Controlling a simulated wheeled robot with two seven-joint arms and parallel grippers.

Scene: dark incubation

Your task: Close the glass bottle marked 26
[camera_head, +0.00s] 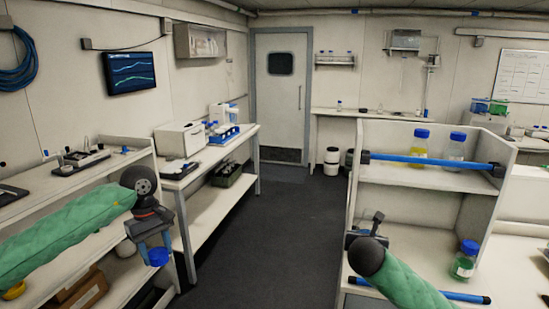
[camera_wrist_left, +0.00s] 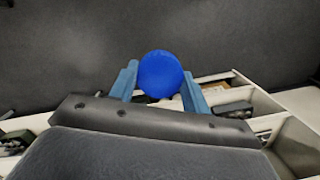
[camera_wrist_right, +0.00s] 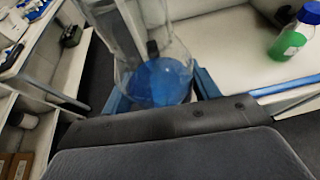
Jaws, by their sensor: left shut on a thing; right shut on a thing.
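My left gripper (camera_head: 155,248) is shut on a round blue cap (camera_head: 158,257), out over the aisle beside the left shelf. The cap also shows between the two fingers in the left wrist view (camera_wrist_left: 160,75). My right gripper (camera_wrist_right: 158,92) is shut on a clear glass bottle (camera_wrist_right: 150,72) with blue in its lower part. In the head view my right gripper (camera_head: 362,238) is in front of the right shelf, largely behind my arm, and the bottle is hard to make out there. No number can be read on the bottle, and its mouth is not clear. Cap and bottle are far apart.
On the right shelf unit (camera_head: 400,172) stand blue-capped bottles, one yellow (camera_head: 419,147) and one clear (camera_head: 455,150). A green one (camera_head: 465,262) stands lower. Blue rails (camera_head: 425,160) run along its front. The dark floor (camera_head: 285,240) between the benches is free.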

